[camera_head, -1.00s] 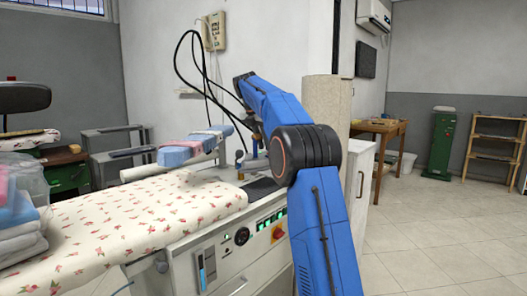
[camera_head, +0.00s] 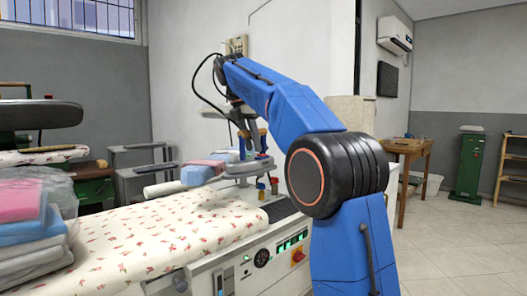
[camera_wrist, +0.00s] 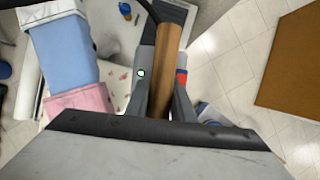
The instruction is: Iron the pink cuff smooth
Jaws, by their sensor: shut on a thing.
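The pink cuff (camera_head: 213,162) shows at the end of a light blue sleeve (camera_head: 195,175) lying on a narrow sleeve board above the ironing table. In the wrist view the cuff (camera_wrist: 80,102) is at the left, below the blue sleeve (camera_wrist: 63,52). My gripper (camera_wrist: 162,92) is shut on the brown handle of the iron (camera_wrist: 168,58). In the head view the iron's grey body (camera_head: 248,167) is just right of the cuff. I cannot tell whether it touches the board or the cloth. Whether the cuff is wrinkled is too small to tell.
The ironing table's floral cover (camera_head: 150,235) spreads below, and its control panel (camera_head: 265,258) faces front. Folded clothes (camera_head: 35,225) are stacked at the left. A dark cable hangs by the wall behind my arm. Open tiled floor lies at the right.

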